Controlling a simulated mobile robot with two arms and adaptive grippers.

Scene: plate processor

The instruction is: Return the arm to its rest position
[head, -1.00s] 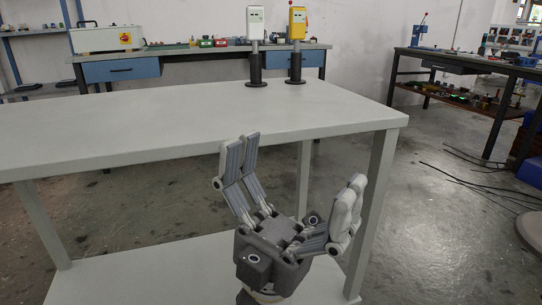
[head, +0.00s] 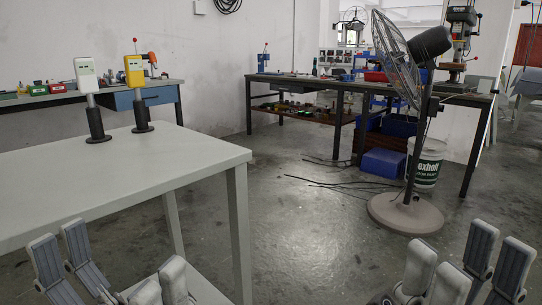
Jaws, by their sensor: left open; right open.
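My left gripper (head: 112,277) is at the bottom left of the head view, in front of the near edge of the pale table (head: 140,175). Its fingers are spread open with nothing between them. My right gripper (head: 458,268) is at the bottom right, over open floor, also open and empty. The lower parts of both grippers and both arms are cut off by the bottom of the picture.
A white-headed device (head: 87,76) and a yellow-headed device (head: 134,73) stand on black bases on the pale table. A pedestal fan (head: 397,62) stands at the right. Cables (head: 345,185) lie on the floor.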

